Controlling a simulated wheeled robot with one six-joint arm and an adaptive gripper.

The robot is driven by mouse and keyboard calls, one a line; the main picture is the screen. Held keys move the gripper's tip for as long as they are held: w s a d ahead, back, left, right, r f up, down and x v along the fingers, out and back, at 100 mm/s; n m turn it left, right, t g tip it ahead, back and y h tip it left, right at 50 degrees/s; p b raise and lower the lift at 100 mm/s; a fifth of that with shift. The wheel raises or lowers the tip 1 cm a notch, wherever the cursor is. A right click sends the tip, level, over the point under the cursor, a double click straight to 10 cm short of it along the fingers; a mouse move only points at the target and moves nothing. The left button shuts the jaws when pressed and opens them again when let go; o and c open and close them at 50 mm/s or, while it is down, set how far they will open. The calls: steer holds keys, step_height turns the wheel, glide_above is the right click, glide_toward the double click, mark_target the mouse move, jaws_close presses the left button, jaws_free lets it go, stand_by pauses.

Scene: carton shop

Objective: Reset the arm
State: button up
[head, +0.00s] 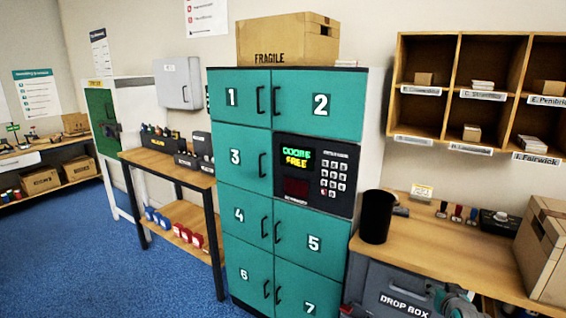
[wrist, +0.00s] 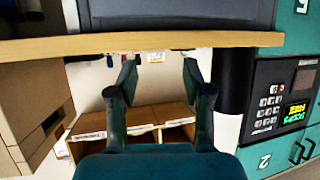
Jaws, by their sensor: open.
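My gripper (wrist: 158,80) shows in the wrist view with its two fingers spread apart. It is open, and nothing is between the fingers. The wrist picture appears upside down. Beyond the fingers are the wooden bench edge (wrist: 150,45) and the pigeonhole shelf (wrist: 150,115). The fingers do not show clearly in the head view. How far they are from the bench cannot be told.
Teal lockers (head: 243,147) with a keypad panel (head: 316,174) stand in the middle, a FRAGILE carton (head: 287,40) on top. The right bench (head: 450,250) holds a black cup (head: 377,216) and a carton (head: 543,250). A grey drop box (head: 385,290) is below. Blue floor (head: 110,250) is clear at left.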

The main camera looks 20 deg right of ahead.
steer(key=s+a+f+n+t+y, duration=0.1)
steer(key=s+a+f, duration=0.4)
steer(key=a, duration=0.4)
steer(key=s+a+f+n+y, duration=0.1)
steer(key=s+a+f, duration=0.4)
steer(key=a, duration=0.4)
steer(key=s+a+f+n+t+y, duration=0.1)
steer(key=s+a+f, duration=0.4)
steer(key=a, duration=0.5)
steer(key=s+a+r+n+y, duration=0.1)
steer(key=s+a+r, duration=0.2)
steer(key=s, duration=0.6)
steer(key=s+a+r+n+t+y, duration=0.1)
steer(key=s+a+r, duration=0.3)
steer(key=s, duration=0.5)
steer(key=s+a+r+n+t+y, duration=0.1)
steer(key=s+a+r, duration=0.3)
steer(key=s, duration=0.5)
steer(key=shift+a+n+y, duration=0.5)
steer(key=shift+a+y, duration=0.3)
steer(key=shift+a, duration=0.35)
